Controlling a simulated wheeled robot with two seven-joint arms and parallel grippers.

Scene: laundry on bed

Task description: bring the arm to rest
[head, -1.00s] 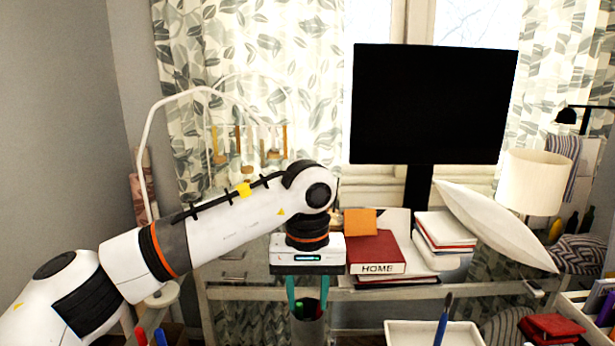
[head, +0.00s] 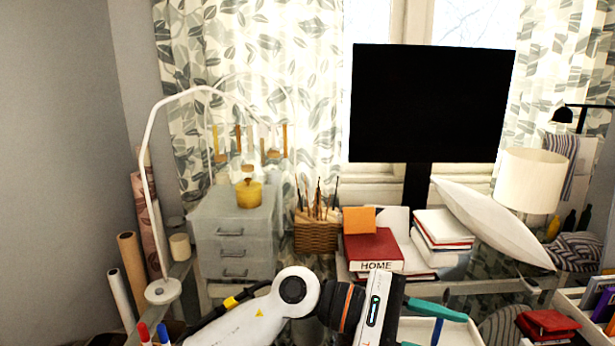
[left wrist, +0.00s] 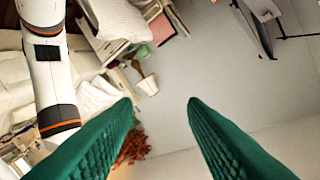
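My left arm (head: 240,325) comes in low at the bottom middle of the head view, its forearm partly cut off by the lower edge. My left gripper (head: 440,331) points to the right with its teal fingers spread, the lower one cut off by the edge. In the left wrist view the two green ribbed fingers (left wrist: 160,101) stand wide apart with nothing between them. A white arm link of mine (left wrist: 48,75) shows at the upper left there. My right gripper is not in view.
A white tray (head: 466,336) lies behind the left gripper. Books (head: 375,247), a wicker basket (head: 316,236) and a monitor (head: 432,103) stand farther back. Clear floor (left wrist: 205,70) shows in the left wrist view.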

